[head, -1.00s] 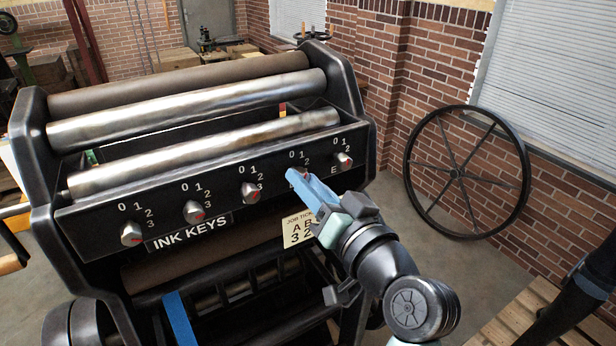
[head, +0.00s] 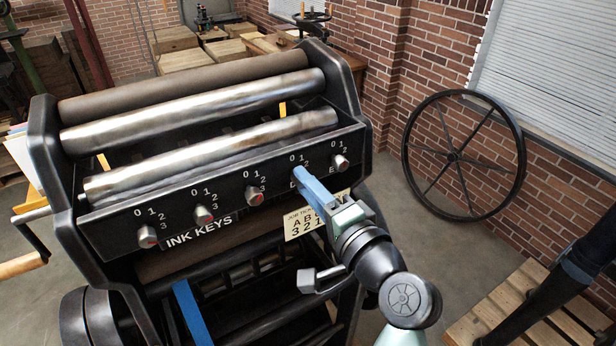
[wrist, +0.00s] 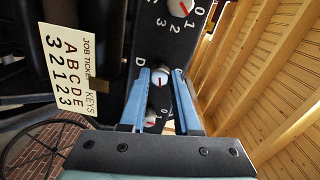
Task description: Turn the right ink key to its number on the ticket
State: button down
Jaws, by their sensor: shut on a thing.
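The press's ink-key panel (head: 128,210) has a row of round metal knobs with red marks and the numbers 0 to 3. My gripper (head: 300,175) reaches the knob by the letter D, second from the right, and hides it in the head view. In the wrist view, its blue fingers (wrist: 160,78) are on either side of the D knob (wrist: 160,83), shut on it. The D knob's red mark shows, but its number is unclear. The job ticket (wrist: 70,60) reads A 3, B 2, C 1, D 2, E 3. It hangs below the panel, partly behind my gripper in the head view.
The E knob (head: 341,162) is close on the right, and the C knob (head: 253,196) is on the left. Metal rollers (head: 210,150) lie above the panel. A large spoked wheel (head: 455,157) leans by the brick wall. Free floor lies between wheel and press.

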jog(key=shift+m+p, duration=0.3)
jog(key=shift+m, duration=0.3)
jog(key=c, duration=0.6)
grip_release()
jog(key=shift+s, duration=0.1)
jog(key=b+v, duration=0.5)
jog(key=v, duration=0.8)
jog(key=shift+d, duration=0.1)
